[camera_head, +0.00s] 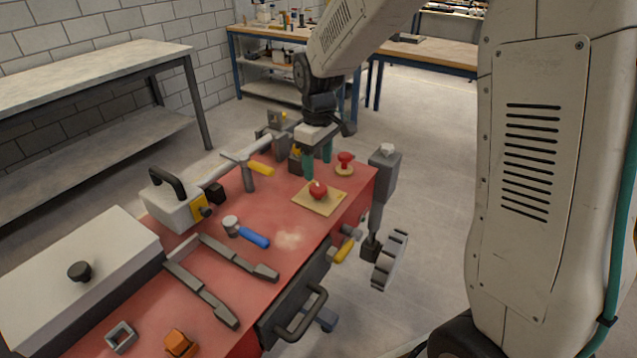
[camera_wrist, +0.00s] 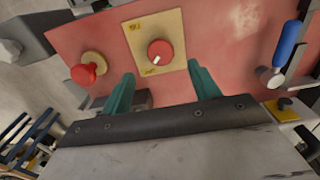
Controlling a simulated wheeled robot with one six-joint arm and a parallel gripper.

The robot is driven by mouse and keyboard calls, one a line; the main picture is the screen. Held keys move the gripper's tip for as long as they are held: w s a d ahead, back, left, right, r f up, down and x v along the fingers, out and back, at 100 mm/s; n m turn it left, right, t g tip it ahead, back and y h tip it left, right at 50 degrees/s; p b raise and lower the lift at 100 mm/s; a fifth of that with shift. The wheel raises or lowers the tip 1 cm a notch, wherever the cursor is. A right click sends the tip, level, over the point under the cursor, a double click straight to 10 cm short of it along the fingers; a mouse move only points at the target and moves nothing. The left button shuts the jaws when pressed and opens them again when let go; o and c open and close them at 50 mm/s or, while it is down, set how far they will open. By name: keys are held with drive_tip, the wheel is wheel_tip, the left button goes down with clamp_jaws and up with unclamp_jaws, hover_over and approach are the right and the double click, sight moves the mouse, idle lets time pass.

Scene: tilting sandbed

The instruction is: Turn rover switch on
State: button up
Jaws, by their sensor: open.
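The rover switch is a red round knob (camera_head: 317,190) with a pale pointer mark, set on a yellowish plate (camera_head: 335,203) on the red bench top. In the wrist view the knob (camera_wrist: 160,52) sits in the middle of its plate (camera_wrist: 135,35), which carries small dark lettering too blurred to read. My gripper (camera_head: 318,165) has green fingers and points down at the far side of the knob. In the wrist view the fingers (camera_wrist: 162,85) are spread, one to each side and short of the knob, with nothing between them.
A red mushroom button (camera_head: 345,158) stands close beside the plate. A drawer handle (camera_head: 303,312) juts from the bench front.

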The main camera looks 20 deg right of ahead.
sight(319, 188)
wheel_tip(319, 188, down, 7)
drive_tip(key=shift+r, duration=0.2)
drive_tip(key=c, duration=1)
drive_tip(key=shift+o, duration=0.2)
